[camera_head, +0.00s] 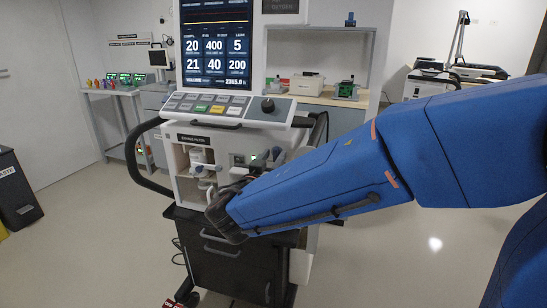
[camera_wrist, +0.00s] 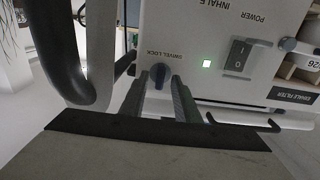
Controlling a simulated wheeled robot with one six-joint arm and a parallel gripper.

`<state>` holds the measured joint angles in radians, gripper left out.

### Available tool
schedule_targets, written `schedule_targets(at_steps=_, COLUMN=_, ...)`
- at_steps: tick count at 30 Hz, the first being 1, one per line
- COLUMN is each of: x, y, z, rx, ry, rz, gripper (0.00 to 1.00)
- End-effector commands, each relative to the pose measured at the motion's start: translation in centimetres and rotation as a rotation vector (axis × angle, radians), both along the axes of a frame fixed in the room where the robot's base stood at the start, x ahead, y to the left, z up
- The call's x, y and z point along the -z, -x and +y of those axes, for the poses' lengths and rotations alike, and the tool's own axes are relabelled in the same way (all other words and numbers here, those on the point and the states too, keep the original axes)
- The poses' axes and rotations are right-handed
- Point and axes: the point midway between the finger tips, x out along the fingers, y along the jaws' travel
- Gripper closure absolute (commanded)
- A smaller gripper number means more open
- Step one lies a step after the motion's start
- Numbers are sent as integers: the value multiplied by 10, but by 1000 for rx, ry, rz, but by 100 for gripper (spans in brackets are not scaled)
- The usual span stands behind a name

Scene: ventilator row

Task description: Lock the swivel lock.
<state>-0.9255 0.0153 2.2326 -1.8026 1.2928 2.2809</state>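Whether either finger touches the knob I cannot tell. The knob's pointer looks roughly upright in the wrist picture. In the head view the ventilator (camera_head: 185,187) stands in front of me, and my blue arm hides the knob and the fingers.
A thick dark handle bar (camera_wrist: 68,55) curves close on the left. A dark drawer cart (camera_head: 225,268) is under the ventilator. Floor at the left (camera_head: 85,230) is clear.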

Motion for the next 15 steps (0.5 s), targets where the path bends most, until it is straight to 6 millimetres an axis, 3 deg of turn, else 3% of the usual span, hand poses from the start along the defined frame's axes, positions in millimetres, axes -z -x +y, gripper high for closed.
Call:
schedule_targets(at_steps=12, x=0, y=-7, z=-2, rx=-1, ry=0, rz=0, gripper=71)
schedule_targets(at_steps=13, x=0, y=-7, z=-2, rx=-1, ry=0, rz=0, gripper=74)
schedule_targets(at_steps=15, x=0, y=-7, z=-2, rx=-1, ry=0, rz=0, gripper=90)
